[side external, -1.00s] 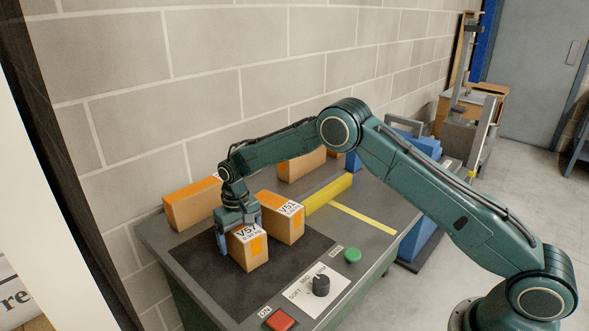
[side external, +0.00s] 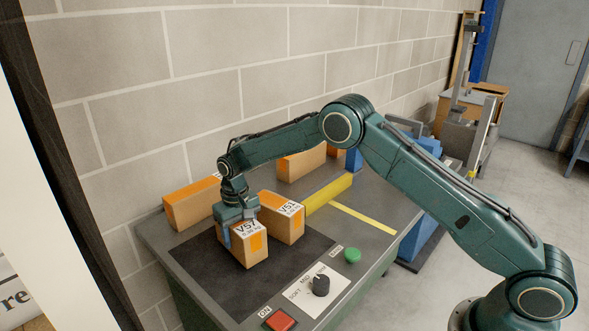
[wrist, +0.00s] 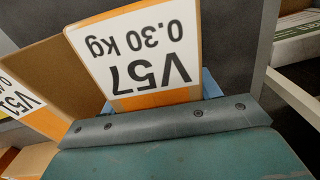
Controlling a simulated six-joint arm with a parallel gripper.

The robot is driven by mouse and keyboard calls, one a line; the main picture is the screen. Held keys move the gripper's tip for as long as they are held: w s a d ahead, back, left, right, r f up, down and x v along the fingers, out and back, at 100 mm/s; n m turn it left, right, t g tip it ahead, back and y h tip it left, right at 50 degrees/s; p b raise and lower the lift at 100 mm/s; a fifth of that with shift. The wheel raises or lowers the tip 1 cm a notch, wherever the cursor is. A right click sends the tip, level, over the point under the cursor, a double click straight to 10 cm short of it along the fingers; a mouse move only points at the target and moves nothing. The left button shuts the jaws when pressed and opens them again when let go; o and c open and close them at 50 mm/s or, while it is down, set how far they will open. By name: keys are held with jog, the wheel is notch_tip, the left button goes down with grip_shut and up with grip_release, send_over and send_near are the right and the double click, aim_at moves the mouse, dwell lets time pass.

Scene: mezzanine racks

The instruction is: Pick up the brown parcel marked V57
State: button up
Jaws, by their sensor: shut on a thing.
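The brown parcel marked V57 (side external: 250,256) is at the dark mat on the bench, with an orange stripe and a white label on top. My gripper (side external: 241,233) comes down from above and is shut on this parcel, with a blue finger against its left side. In the wrist view the V57 label (wrist: 140,47), reading 0.30 kg, faces the camera upside down. The far finger is mostly hidden. I cannot tell whether the parcel's base is clear of the mat.
A similar parcel (side external: 284,226), apparently marked V51, stands close at the right. More parcels (side external: 190,205) stand along the wall. A yellow bar (side external: 326,195), green button (side external: 352,256), selector knob (side external: 321,285) and red button (side external: 280,320) are on the bench. The front mat area is clear.

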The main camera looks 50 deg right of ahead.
notch_tip(320, 180, up, 19)
dwell(0.5)
jog(key=shift+d+f, duration=0.1)
dwell(0.4)
